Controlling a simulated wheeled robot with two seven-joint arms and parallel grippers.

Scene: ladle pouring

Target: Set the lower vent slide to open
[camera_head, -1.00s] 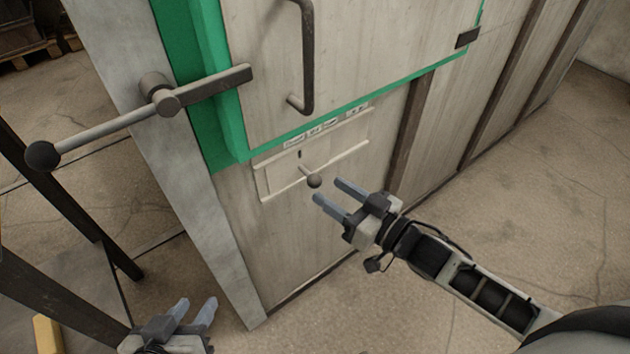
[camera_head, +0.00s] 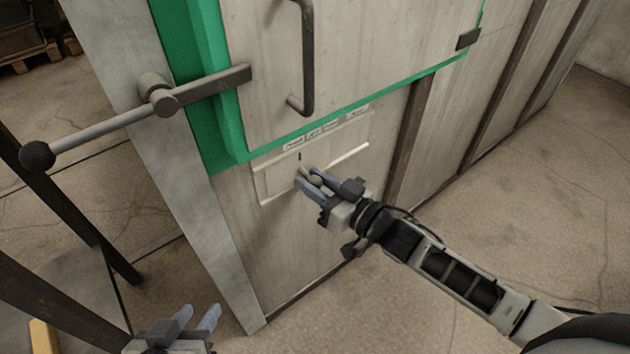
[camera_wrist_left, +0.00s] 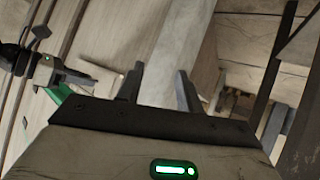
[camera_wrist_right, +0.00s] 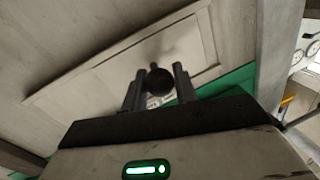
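The lower vent slide is a pale plate (camera_head: 270,182) set in a long frame below the green door edging. Its round dark knob shows in the right wrist view (camera_wrist_right: 159,81); in the head view (camera_head: 316,174) it is partly hidden by my fingers. My right gripper (camera_head: 306,181) is at the knob, with one finger on each side of it. In the right wrist view its fingers (camera_wrist_right: 156,88) are apart, with a gap beside the knob. My left gripper (camera_head: 197,318) is open and empty at the bottom left, away from the slide.
A lever with a ball end (camera_head: 37,155) sticks out left of the green-edged door. A dark vertical handle (camera_head: 308,60) is above the slide. Labels (camera_head: 325,130) run along the slide's top. Dark metal legs (camera_head: 70,205) stand at left. Floor at right is clear.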

